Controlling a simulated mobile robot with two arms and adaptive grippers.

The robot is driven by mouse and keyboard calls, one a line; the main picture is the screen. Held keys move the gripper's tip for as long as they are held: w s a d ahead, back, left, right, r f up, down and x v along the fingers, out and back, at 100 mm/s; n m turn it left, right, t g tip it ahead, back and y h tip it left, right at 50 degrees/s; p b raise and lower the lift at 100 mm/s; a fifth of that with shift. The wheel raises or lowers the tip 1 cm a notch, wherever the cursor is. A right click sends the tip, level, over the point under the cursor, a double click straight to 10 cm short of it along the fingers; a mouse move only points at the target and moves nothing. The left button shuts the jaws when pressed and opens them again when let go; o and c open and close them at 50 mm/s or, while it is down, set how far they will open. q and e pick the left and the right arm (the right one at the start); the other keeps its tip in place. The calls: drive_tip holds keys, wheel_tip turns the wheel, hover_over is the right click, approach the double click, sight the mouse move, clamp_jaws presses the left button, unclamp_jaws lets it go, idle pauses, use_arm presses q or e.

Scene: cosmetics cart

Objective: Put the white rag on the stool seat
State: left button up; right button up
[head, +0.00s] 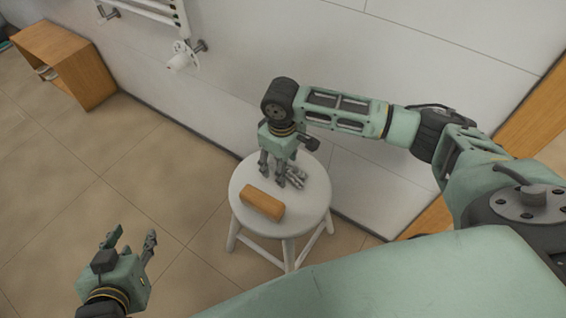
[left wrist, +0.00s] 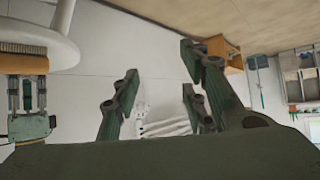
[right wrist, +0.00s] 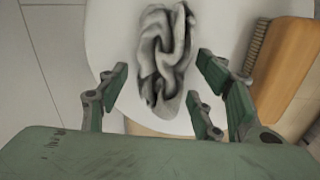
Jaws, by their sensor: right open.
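The white rag (right wrist: 166,58) is a crumpled greyish-white bundle lying on the round white stool seat (right wrist: 112,35) in the right wrist view. In the head view it shows partly at the back of the seat (head: 248,172), beside and behind my right gripper's fingers. My right gripper (head: 279,168) points down over the seat. Its fingers (right wrist: 165,95) are spread, with the rag beyond and between them and not clamped. My left gripper (head: 132,240) is open and empty, low at the left, away from the stool; its spread fingers also show in the left wrist view (left wrist: 160,90).
A brush with a wooden back (head: 262,203) lies on the front of the seat, close to the rag. A white wall with a towel radiator (head: 160,12) is behind. A wooden box shelf (head: 65,65) stands at the far left. The tiled floor between is clear.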

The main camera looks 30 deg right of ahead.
drive_tip(key=shift+r, duration=0.1)
drive_tip(key=shift+r, duration=0.3)
wheel_tip(320, 180, up, 6)
drive_tip(key=p, duration=0.2)
drive_tip(key=shift+r+p, duration=0.2)
drive_tip(key=shift+p, duration=0.15)
wheel_tip(320, 180, up, 4)
drive_tip(key=shift+a+f+p, duration=0.1)
drive_tip(key=shift+p, duration=0.6)
use_arm(q)
drive_tip(key=s+a+f+g+y, duration=0.1)
drive_tip(key=s+a+f+g, duration=0.1)
drive_tip(key=s, duration=0.4)
drive_tip(key=s+a+f+g, duration=0.2)
drive_tip(key=s+g, duration=0.3)
drive_tip(key=s, duration=0.1)
drive_tip(key=shift+s+f+y, duration=0.2)
drive_tip(key=shift+s+y, duration=0.2)
use_arm(e)
drive_tip(key=shift+r, duration=0.65)
drive_tip(key=shift+s, duration=0.1)
